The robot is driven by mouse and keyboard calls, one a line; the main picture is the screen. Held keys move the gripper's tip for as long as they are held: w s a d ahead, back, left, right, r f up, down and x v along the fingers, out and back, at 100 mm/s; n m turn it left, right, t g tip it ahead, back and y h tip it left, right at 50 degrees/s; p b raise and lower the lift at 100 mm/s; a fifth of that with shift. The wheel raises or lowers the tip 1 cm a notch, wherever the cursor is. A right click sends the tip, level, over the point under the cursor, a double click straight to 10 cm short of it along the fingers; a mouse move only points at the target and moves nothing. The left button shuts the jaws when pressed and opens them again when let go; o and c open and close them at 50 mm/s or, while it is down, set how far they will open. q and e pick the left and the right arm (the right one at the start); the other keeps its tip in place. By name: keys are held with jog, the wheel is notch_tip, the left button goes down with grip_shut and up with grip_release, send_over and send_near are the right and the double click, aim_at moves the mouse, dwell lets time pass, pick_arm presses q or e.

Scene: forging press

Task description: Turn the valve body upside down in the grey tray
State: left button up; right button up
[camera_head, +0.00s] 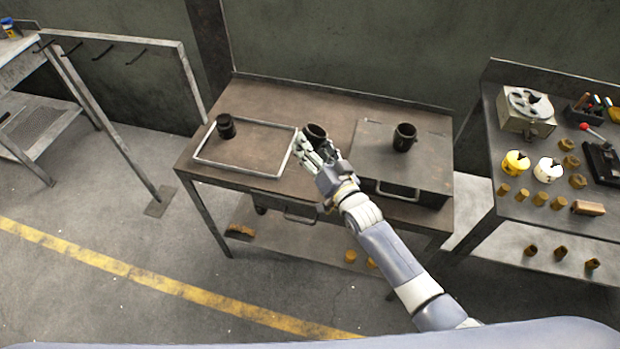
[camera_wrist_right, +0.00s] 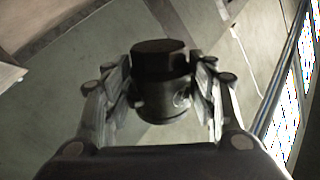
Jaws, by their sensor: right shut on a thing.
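My right gripper (camera_head: 310,146) is shut on a dark, round valve body (camera_head: 316,131) near the right end of the grey tray (camera_head: 232,173). The fingers cover part of the valve body. In the right wrist view the valve body (camera_wrist_right: 162,90) sits between the two fingers, with a wider dark end and a round side feature. A similar dark body (camera_head: 226,126) stands at the tray's back left corner. Another dark body (camera_head: 404,137) stands upright on a grey steel box (camera_head: 370,158) to the right. My left gripper is out of view.
The workbench (camera_head: 260,98) has a low back edge and a drawer with a handle. The tray's middle is clear. A side table (camera_head: 560,215) at right holds a chuck-like fixture (camera_head: 526,108), yellow and white rolls and several brass pieces. A rack with hooks stands left.

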jog(key=m, duration=0.3)
jog(key=shift+r, duration=0.1)
jog(key=m+b, duration=0.1)
jog(key=m, duration=0.3)
jog(key=m+b, duration=0.1)
jog(key=m, duration=0.2)
jog(key=shift+m, duration=1)
jog(key=shift+b, duration=0.3)
